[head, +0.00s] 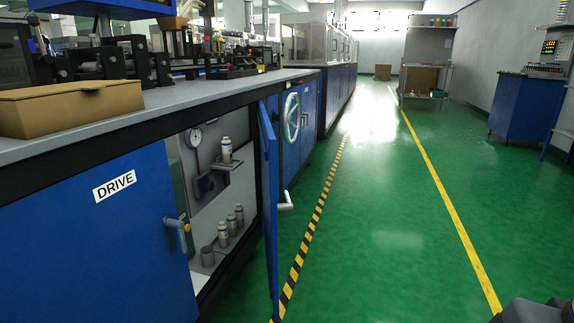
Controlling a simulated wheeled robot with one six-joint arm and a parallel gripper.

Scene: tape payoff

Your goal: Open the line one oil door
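A blue cabinet door (269,215) stands swung out from the bench front, seen nearly edge-on, with a pale lever handle (285,201) on its right side. Its face is turned away, so I cannot read any label on it. The compartment beside it is open and shows a round gauge (196,137), an upright can on a small shelf (226,150) and several metal cans (232,222) at the bottom.
A cardboard box (70,107) and machinery lie on the bench top (150,97). The green floor (390,240) to the right is clear, with striped and yellow lines.

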